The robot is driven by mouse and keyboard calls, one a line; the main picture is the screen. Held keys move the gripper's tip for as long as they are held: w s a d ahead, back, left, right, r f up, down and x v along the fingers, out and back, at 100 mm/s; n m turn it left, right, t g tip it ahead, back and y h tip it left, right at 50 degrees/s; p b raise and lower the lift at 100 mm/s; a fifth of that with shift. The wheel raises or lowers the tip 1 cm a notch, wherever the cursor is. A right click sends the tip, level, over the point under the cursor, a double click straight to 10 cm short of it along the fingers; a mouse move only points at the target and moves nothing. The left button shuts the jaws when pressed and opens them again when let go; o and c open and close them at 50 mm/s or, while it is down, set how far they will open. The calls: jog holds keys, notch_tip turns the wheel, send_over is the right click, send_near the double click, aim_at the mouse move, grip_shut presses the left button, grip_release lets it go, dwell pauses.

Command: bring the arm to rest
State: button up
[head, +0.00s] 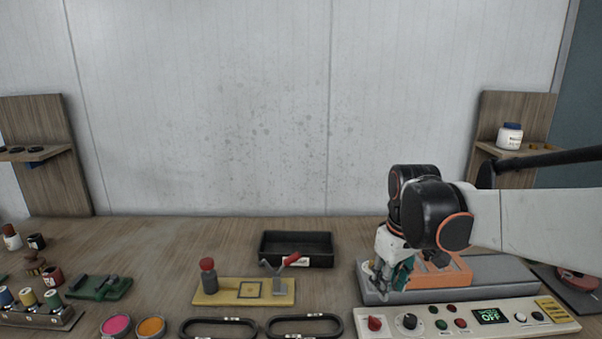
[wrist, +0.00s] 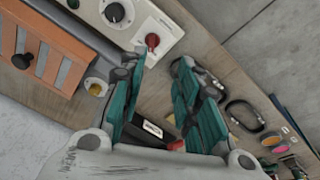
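My arm reaches in from the right in the head view and bends down over the right side of the bench. My gripper (head: 388,283) hangs at the left end of a grey slab, beside an orange block (head: 447,270). In the wrist view, my gripper (wrist: 157,70) has its two teal fingers spread apart. Only bench top and part of a black tray show between them, so it holds nothing. Whether the fingertips touch the slab cannot be told.
A control panel (head: 470,320) with an OFF display stands in front of the grey slab (head: 510,275). A black tray (head: 296,262), a yellow plate (head: 225,297) and two black oval rings (head: 218,329) lie left of my gripper. A shelf (head: 520,152) holds a white jar (head: 510,136).

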jog(key=s+m+t, duration=0.5)
jog(key=s, duration=1.2)
jog(key=shift+s+d, duration=0.2)
jog(key=shift+o, duration=0.6)
